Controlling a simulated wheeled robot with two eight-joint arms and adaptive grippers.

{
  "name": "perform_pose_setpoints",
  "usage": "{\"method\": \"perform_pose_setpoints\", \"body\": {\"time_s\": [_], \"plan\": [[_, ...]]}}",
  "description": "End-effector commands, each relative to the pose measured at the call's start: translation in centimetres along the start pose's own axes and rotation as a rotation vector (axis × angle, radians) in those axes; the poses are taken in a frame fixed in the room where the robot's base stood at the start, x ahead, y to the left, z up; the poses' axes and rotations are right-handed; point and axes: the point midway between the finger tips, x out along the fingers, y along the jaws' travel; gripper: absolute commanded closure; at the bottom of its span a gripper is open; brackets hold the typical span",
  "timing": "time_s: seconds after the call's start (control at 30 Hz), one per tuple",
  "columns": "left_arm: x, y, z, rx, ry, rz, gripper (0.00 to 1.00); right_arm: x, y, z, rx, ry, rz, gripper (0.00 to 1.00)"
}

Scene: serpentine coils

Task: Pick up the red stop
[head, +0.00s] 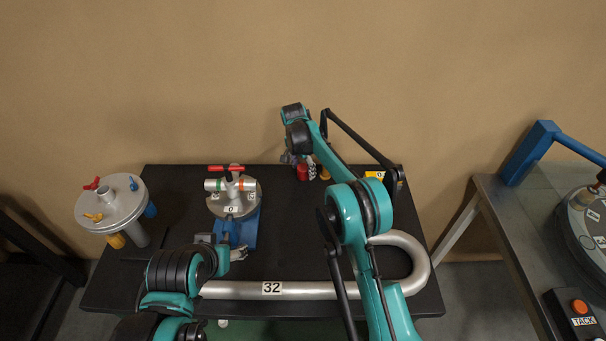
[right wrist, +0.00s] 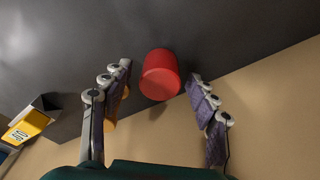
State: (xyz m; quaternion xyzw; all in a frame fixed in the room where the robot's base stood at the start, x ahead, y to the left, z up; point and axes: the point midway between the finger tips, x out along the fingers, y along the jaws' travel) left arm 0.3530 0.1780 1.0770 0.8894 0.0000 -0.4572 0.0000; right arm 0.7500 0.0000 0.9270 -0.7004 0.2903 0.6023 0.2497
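The red stop (right wrist: 160,75) is a short red cylinder standing on the black table top. In the right wrist view it sits between the two spread fingers of my right gripper (right wrist: 158,105), with a gap on each side. In the head view the red stop (head: 302,172) is near the table's back edge, partly hidden by my right gripper (head: 300,158). My right gripper is open and empty. My left gripper (head: 236,252) is low over the table at the front left, in front of the blue stand; its fingers are too small to judge.
A blue stand (head: 240,230) with a round grey top and red handle is left of centre. A silver pipe coil marked 32 (head: 240,290) runs along the front. A yellow piece (head: 325,173) is right beside the red stop. A yellow labelled block (right wrist: 28,124) is nearby.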

Motion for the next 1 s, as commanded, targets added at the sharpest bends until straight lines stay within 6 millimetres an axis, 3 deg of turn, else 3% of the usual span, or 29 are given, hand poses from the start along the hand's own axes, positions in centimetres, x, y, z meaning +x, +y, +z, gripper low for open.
{"method": "perform_pose_setpoints", "body": {"time_s": [0.03,0.2,0.57,0.87,1.0], "plan": [[0.0,0.0,0.0,0.0,0.0,0.0,0.39,0.0,0.0,0.0,0.0,0.0,0.0,0.58],[0.0,0.0,0.0,0.0,0.0,0.0,0.39,0.0,0.0,0.0,0.0,0.0,0.0,1.0],[-0.1,0.0,-0.1,0.0,0.0,0.0,0.39,-0.3,0.0,0.0,-0.001,0.0,0.001,1.0],[-1.1,0.0,-0.8,0.0,0.0,0.0,0.39,-4.2,0.0,-0.6,-0.001,0.0,0.0,1.0],[-1.4,0.0,-1.0,0.0,0.0,0.0,0.39,-5.7,2.5,-1.8,0.002,0.0,0.001,1.0]]}}
